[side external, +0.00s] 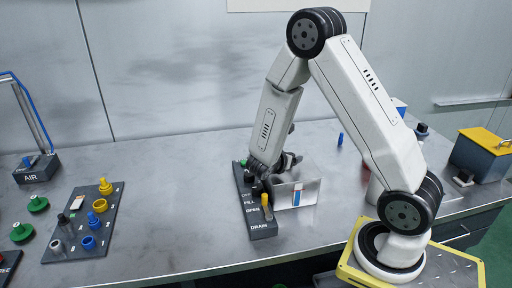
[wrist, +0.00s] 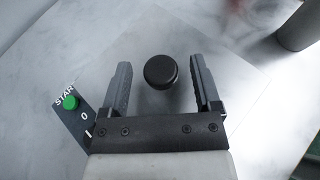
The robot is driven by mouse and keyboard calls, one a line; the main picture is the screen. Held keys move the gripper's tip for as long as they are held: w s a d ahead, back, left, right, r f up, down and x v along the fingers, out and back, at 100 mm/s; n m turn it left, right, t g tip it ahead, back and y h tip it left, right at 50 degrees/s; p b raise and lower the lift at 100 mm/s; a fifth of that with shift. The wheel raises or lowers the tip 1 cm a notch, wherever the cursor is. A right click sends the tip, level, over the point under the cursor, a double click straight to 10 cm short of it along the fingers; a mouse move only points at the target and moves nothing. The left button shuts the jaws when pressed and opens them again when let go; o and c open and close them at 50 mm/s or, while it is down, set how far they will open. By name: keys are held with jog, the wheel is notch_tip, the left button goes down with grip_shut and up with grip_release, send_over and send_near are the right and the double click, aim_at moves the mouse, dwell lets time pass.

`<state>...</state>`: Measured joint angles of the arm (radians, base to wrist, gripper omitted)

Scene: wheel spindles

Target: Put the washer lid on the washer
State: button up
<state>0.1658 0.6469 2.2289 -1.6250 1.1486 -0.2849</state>
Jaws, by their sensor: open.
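Gaps show between the knob and both fingers. A pale, faintly outlined square surface (wrist: 235,75) lies around the knob. I cannot tell where lid and washer meet.
A dark control strip (side external: 255,222) with FILL, OPEN and DRAIN labels stands close at the left; its green button (wrist: 70,102) shows in the wrist view. A grey cylinder (wrist: 299,27) stands at upper right there. A parts board (side external: 82,240) lies farther left.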

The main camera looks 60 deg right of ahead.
jog(key=v, duration=1.1)
jog(key=shift+s, duration=0.15)
dwell(0.4)
jog(key=s+a+f+m+g+y, duration=0.2)
jog(key=s+a+f+m+y, duration=0.1)
jog(key=s+a+m+y, duration=0.45)
jog(key=w+a+m+t+y, duration=0.1)
jog(key=m+y, duration=0.1)
jog(key=m, duration=0.1)
jog(key=w+a+r+m+t+y, duration=0.1)
jog(key=m+t+y, duration=0.1)
jog(key=m, duration=0.2)
jog(key=w+a+m+t+y, duration=0.1)
jog(key=a+m+y, duration=0.1)
jog(key=m, duration=0.1)
jog(key=shift+w+a+r+m+t, duration=0.1)
jog(key=shift+r+m+t, duration=0.15)
jog(key=shift+r+t, duration=0.1)
dwell(0.6)
